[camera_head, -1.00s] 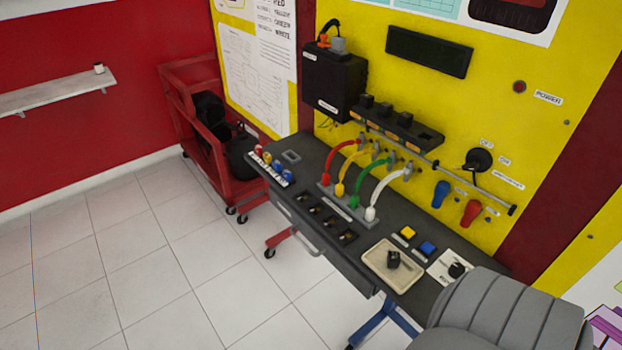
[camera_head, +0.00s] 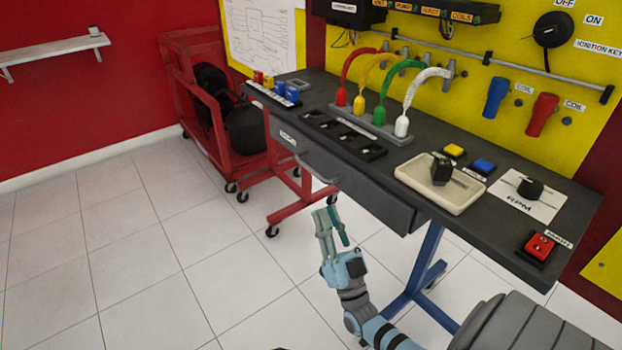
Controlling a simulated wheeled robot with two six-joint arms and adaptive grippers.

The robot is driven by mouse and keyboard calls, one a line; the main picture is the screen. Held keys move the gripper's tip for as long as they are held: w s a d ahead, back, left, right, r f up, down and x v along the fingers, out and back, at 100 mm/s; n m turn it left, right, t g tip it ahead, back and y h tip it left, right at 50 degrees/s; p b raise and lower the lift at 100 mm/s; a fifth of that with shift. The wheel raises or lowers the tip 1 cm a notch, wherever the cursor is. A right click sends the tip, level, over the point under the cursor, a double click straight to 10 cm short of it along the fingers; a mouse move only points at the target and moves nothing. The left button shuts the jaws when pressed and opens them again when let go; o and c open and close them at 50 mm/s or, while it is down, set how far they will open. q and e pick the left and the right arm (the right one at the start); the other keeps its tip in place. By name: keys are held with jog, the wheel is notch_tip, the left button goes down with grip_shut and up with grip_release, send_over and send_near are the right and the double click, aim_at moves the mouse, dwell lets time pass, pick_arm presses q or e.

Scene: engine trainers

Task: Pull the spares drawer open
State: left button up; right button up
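The spares drawer (camera_head: 350,182) is a dark grey front under the bench top. It carries a small white label (camera_head: 288,138) near its left end and looks closed, flush under the bench. A pale bar handle runs along the front, partly hard to make out against the red legs. My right gripper (camera_head: 327,210) is below and in front of the drawer, fingers pointing up towards the handle. Its two fingers are apart with nothing visible between them. Whether a fingertip touches the handle cannot be told. My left gripper is not in view.
The dark bench top (camera_head: 480,215) holds a cream tray (camera_head: 455,196), coloured leads and a red button (camera_head: 540,246). A blue bench leg (camera_head: 425,270) stands right of my gripper. A red trolley (camera_head: 200,75) is at back left. The tiled floor at left is clear.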

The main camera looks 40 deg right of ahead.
aim_at(311, 168)
jog(key=x, duration=1.1)
jog(key=shift+w, duration=0.15)
jog(key=shift+c, duration=0.4)
grip_shut()
